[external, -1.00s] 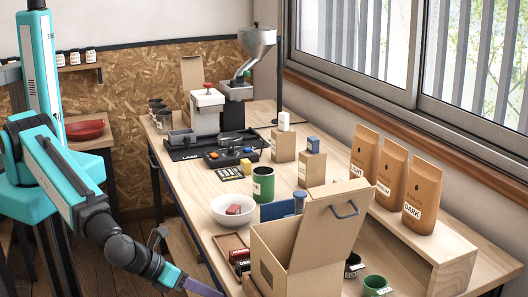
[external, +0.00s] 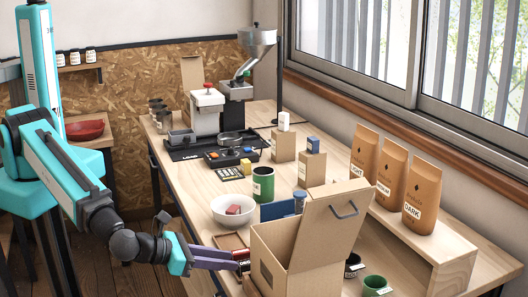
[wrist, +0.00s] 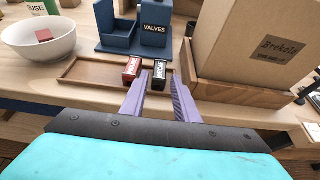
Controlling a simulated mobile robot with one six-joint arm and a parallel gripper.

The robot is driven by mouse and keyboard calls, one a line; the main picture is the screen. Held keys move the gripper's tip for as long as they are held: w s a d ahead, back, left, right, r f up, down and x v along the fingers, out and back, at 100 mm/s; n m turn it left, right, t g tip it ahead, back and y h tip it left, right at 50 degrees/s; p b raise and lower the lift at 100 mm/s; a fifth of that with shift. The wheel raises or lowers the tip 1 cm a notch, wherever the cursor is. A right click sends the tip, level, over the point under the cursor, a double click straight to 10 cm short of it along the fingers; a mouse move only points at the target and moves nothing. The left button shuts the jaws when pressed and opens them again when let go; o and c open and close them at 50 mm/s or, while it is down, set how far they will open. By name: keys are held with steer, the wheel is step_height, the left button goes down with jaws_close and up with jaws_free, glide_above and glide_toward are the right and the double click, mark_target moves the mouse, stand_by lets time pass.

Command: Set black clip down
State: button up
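The black clip (wrist: 159,73), with a pale label, lies between the fingertips of my gripper (wrist: 159,88) in the wrist view, with a narrow gap on each side. My gripper's purple fingers are apart. In the external view my gripper (external: 236,258) reaches in from the left at the table's near edge. A red clip (wrist: 132,67) lies just left of the black one, beside my left finger. Both are at the right end of a shallow wooden tray (wrist: 88,81). The red clip also shows in the external view (external: 241,254); the black one is mostly hidden there.
An open cardboard box (external: 278,264) on a wooden base stands close right of my gripper. A blue holder marked VALVES (wrist: 153,29) stands behind the clips. A white bowl (wrist: 38,47) with a red block is at the left. The tray's left part is bare.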

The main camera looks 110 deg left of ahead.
mark_target(245, 263)
steer(key=shift+w+f+b, duration=0.1)
steer(key=shift+f+b, duration=0.05)
steer(key=shift+b, duration=0.15)
steer(key=shift+w+a+f+b, duration=0.2)
steer(key=shift+a+b, duration=0.1)
steer(key=shift+b, duration=0.2)
steer(key=shift+w+a+f+b, duration=0.2)
steer(key=shift+w+a+b, duration=0.3)
steer(key=shift+b, duration=0.45)
steer(key=shift+w+a+f+p, duration=0.1)
steer(key=shift+w+a+p, duration=0.25)
steer(key=shift+w, duration=0.1)
steer(key=shift+p+x, duration=0.5)
steer(key=shift+x, duration=1.45)
steer(key=shift+s, duration=0.1)
jaws_close()
